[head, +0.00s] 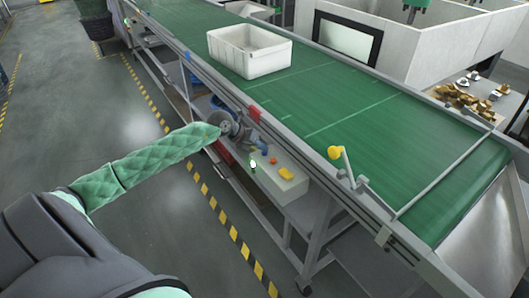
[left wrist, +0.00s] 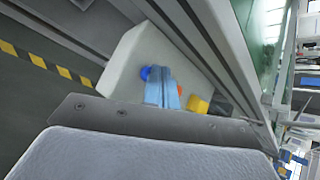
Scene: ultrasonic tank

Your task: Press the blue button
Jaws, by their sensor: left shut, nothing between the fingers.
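The blue button (left wrist: 146,73) is a small round knob on a pale control box (left wrist: 124,62), which hangs on the conveyor's side and shows in the head view too (head: 262,177). My left gripper (left wrist: 161,72) is shut and empty. Its light blue fingertips are over the box, just right of the blue button in the left wrist view. I cannot tell whether they touch it. In the head view, my left gripper (head: 246,138) is at the box's far end. My right gripper is not in view.
An orange button (head: 273,160) and a yellow one (head: 287,173) sit in line on the box, near a glowing green lamp (head: 252,164). The green conveyor (head: 330,95) carries a white bin (head: 249,66). Open floor is left.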

